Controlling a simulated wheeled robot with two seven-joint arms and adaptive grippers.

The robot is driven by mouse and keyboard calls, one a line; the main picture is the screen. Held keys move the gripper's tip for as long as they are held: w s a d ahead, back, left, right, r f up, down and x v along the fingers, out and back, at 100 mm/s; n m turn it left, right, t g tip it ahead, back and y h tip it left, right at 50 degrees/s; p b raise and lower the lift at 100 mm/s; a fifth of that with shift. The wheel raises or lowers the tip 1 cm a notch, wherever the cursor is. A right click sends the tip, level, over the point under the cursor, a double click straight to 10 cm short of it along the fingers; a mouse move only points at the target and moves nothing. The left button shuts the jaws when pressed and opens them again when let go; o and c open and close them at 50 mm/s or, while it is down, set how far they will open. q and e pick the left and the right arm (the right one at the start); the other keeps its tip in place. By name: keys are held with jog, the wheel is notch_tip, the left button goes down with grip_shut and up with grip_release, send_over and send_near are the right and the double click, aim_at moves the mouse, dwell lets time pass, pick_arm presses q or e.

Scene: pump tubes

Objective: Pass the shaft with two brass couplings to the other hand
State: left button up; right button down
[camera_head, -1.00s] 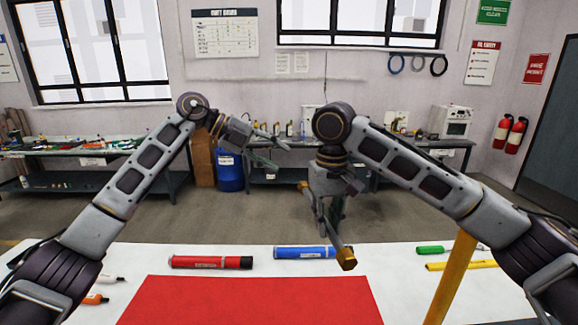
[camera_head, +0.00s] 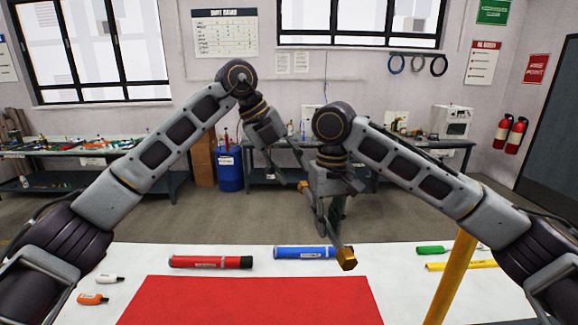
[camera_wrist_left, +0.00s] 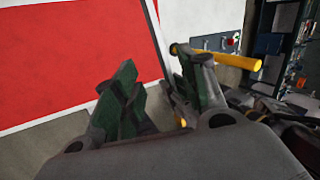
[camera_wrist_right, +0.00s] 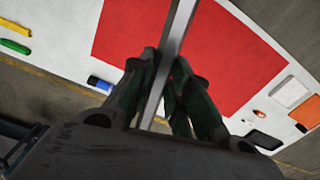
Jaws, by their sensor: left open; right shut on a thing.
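The shaft (camera_head: 338,242) is a thin grey bar with a brass coupling (camera_head: 347,259) at its lower near end. A second brass coupling (camera_head: 303,185) shows at its upper far end. My right gripper (camera_head: 327,225) is shut on the shaft and holds it tilted above the table; the grey bar (camera_wrist_right: 178,30) runs between its fingers in the right wrist view. My left gripper (camera_head: 295,160) is open and empty, just above and left of the far coupling, apparently apart from it. In the left wrist view its fingers (camera_wrist_left: 163,88) are spread.
The white table holds a red mat (camera_head: 250,300), a red marker (camera_head: 210,262) and a blue marker (camera_head: 303,253). Green (camera_head: 432,250) and yellow (camera_head: 462,265) markers lie right. A yellow post (camera_head: 452,275) stands at right. Small orange (camera_head: 92,299) and white items lie left.

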aim_at(311, 204)
pick_arm(q)
jog(key=shift+x, duration=6)
grip_shut()
jog(key=shift+r, duration=0.1)
pick_arm(e)
jog(key=c, duration=1.3)
grip_release()
jog(key=shift+o, duration=0.2)
jog(key=shift+r, duration=0.15)
notch_tip(311, 204, up, 12)
jog(key=shift+f, duration=0.2)
jog(key=shift+w, duration=0.1)
